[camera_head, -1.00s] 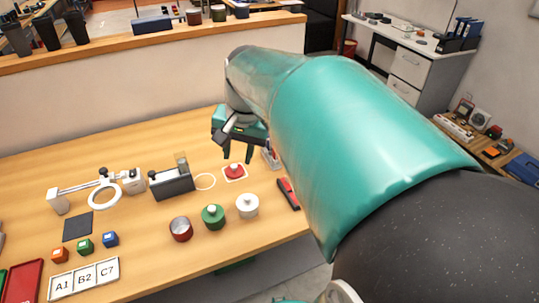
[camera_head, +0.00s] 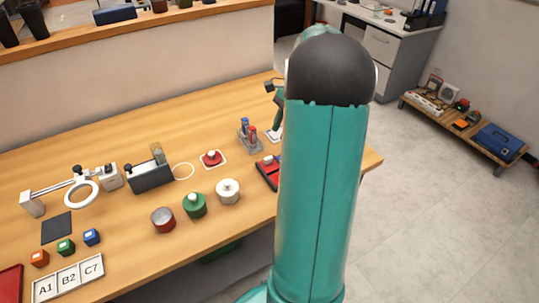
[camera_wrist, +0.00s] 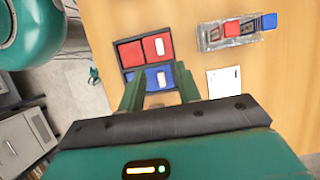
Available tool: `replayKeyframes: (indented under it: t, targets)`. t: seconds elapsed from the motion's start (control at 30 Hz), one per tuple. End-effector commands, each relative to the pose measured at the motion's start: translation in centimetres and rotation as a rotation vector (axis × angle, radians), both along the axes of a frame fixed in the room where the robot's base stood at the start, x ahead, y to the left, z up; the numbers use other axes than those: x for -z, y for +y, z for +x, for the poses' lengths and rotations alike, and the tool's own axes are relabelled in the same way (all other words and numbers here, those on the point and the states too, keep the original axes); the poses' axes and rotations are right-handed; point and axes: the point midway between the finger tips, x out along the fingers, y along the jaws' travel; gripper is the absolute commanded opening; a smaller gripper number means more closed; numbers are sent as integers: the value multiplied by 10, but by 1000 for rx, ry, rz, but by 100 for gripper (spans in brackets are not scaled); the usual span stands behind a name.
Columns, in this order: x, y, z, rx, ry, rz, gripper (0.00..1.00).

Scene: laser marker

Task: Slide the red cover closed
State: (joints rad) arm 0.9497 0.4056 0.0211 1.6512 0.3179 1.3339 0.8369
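A black two-row case (camera_wrist: 122,63) lies on the table in the wrist view. Its upper row shows a red cover (camera_wrist: 145,49) with a white handle and a dark seam to the left of the handle. Its lower row shows a blue cover (camera_wrist: 151,75), also with a white handle. My gripper (camera_wrist: 158,70) has its two green fingers apart over the blue row, with nothing between them; contact cannot be told. In the head view the case (camera_head: 267,171) shows only its left part, the rest hidden by my arm, and the gripper is mostly hidden.
A clear holder with red and blue items (camera_wrist: 230,32) stands right of the case, and a white card (camera_wrist: 225,83) lies below it. Round red, green and white-topped pieces (camera_head: 195,205) stand left of the case in the head view. The table's right edge is close.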

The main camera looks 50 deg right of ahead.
Motion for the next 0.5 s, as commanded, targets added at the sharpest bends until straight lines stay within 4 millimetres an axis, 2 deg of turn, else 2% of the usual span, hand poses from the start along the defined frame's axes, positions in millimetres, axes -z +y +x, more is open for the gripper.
replayKeyframes:
  t: [0.3,0.5]
  targets:
    - [60,24,7,-2,2,3,34]
    - [87,35,10,-2,1,1,34]
